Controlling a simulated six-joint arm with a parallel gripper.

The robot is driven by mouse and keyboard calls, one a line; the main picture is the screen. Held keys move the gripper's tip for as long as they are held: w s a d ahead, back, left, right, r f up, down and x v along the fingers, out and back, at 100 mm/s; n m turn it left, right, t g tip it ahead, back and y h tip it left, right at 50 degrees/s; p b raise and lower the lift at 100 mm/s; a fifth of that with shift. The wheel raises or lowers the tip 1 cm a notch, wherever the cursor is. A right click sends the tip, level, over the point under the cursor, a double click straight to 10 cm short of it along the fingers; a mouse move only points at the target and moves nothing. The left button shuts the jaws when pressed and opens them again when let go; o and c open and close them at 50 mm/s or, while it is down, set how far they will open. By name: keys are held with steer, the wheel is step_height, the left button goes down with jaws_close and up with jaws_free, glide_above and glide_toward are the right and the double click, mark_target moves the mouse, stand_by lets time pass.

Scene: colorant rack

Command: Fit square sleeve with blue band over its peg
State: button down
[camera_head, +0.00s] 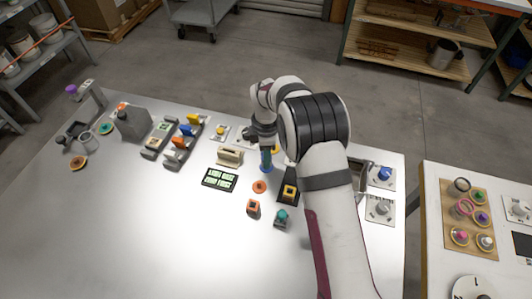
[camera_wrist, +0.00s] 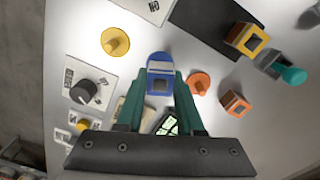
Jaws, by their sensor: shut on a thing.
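My gripper (camera_head: 266,158) points down over the middle of the table. In the wrist view its green fingers (camera_wrist: 160,84) are shut on the square sleeve with blue band (camera_wrist: 160,84), one on each side. In the head view the blue base (camera_head: 267,169) shows just below the fingertips. The peg itself is hidden, and I cannot tell whether the sleeve is around it or above it.
An orange round peg base (camera_head: 259,186) is close by, and a yellow one (camera_wrist: 115,42) stands on the other side. An orange square sleeve (camera_head: 253,207), a yellow square sleeve (camera_head: 289,192) and a teal-topped piece (camera_head: 281,216) stand nearer. The table's front left is clear.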

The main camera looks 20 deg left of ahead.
steer(key=shift+f, duration=1.1)
steer(key=shift+c, duration=2.3)
jaws_free()
